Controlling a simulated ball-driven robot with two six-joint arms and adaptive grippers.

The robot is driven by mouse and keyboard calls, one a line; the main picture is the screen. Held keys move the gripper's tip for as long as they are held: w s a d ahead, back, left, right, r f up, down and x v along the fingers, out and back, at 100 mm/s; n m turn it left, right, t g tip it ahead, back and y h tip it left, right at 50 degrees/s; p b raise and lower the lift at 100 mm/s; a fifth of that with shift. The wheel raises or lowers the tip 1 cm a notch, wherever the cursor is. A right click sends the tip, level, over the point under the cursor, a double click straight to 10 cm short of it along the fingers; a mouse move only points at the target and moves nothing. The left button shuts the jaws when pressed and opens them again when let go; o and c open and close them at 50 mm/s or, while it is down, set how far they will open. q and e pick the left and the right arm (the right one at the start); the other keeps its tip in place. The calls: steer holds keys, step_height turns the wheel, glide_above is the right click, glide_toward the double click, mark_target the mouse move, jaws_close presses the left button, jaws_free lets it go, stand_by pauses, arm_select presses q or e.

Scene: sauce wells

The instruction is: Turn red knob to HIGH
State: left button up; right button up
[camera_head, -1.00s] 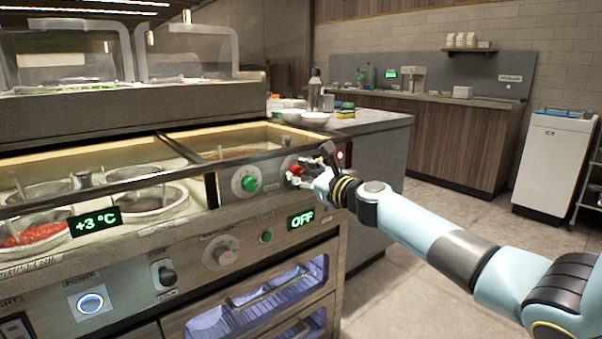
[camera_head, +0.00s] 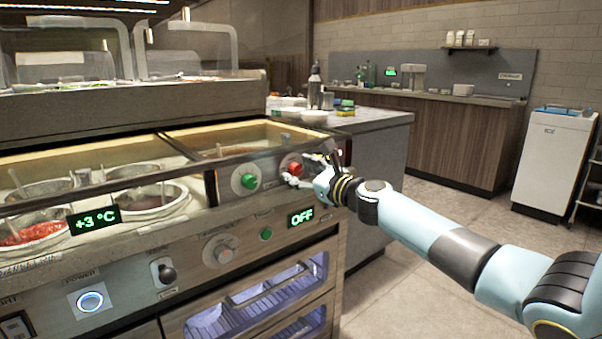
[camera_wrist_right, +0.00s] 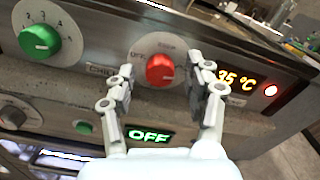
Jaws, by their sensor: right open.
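The red knob (camera_head: 292,167) is on the front panel of the counter, right of a green knob (camera_head: 247,181). My right gripper (camera_head: 308,171) is open in front of the red knob. In the right wrist view its two fingers (camera_wrist_right: 160,82) stand apart to the left and right of the knob, with a visible gap on each side. My left gripper is not in view.
A green "OFF" display (camera_head: 301,218) and a green button (camera_head: 266,234) lie below the knobs. An orange temperature display (camera_wrist_right: 233,80) and a lit red lamp (camera_wrist_right: 270,90) are right of the red knob. A grey knob (camera_head: 220,250) is lower left. Open floor lies right.

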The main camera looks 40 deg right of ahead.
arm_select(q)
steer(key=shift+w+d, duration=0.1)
arm_select(e)
steer(key=s, duration=0.7)
steer(key=shift+s+d, duration=0.2)
steer(key=shift+d, duration=0.05)
steer(key=shift+f, duration=0.1)
